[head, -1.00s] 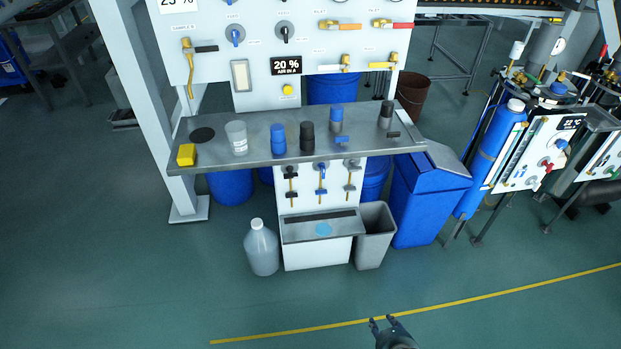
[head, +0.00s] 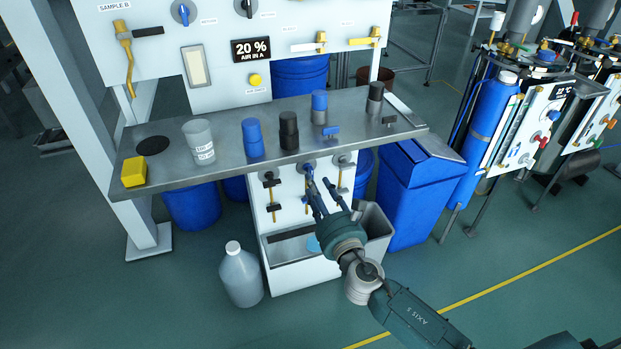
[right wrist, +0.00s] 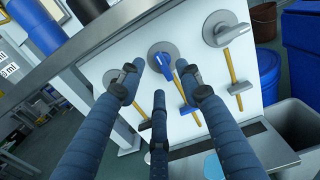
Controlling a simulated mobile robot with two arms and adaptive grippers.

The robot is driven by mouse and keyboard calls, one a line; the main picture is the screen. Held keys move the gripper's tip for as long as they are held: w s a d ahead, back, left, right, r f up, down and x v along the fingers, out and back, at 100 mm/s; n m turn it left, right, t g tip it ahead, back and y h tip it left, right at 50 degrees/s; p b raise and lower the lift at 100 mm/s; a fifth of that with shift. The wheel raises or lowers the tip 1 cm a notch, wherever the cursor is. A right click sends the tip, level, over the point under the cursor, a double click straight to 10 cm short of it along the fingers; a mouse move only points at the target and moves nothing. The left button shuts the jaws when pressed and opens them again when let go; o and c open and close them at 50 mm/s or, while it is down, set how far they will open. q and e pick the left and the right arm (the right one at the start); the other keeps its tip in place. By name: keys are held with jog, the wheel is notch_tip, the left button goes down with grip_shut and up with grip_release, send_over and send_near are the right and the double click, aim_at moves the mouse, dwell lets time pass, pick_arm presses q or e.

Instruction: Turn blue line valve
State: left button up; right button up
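The blue valve shows in the head view (head: 308,167), in the middle of three valves on the white panel under the shelf. My right gripper (head: 320,185) is in front of this panel, just below the blue valve. In the right wrist view its dark blue fingers (right wrist: 165,88) are spread apart with nothing between them. Whether a fingertip touches the handle I cannot tell. My left gripper is not in view.
A black valve (head: 269,177) and a grey valve (head: 344,160) flank the blue one, each above a yellow pipe. The metal shelf (head: 222,165) juts out above, holding bottles and a beaker (head: 199,141). A sink (head: 285,266) and grey bin (head: 378,235) stand below.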

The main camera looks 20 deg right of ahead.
jog(key=shift+w+a, duration=0.1)
jog(key=shift+w, duration=2.1)
jog(key=shift+c, duration=0.5)
grip_shut()
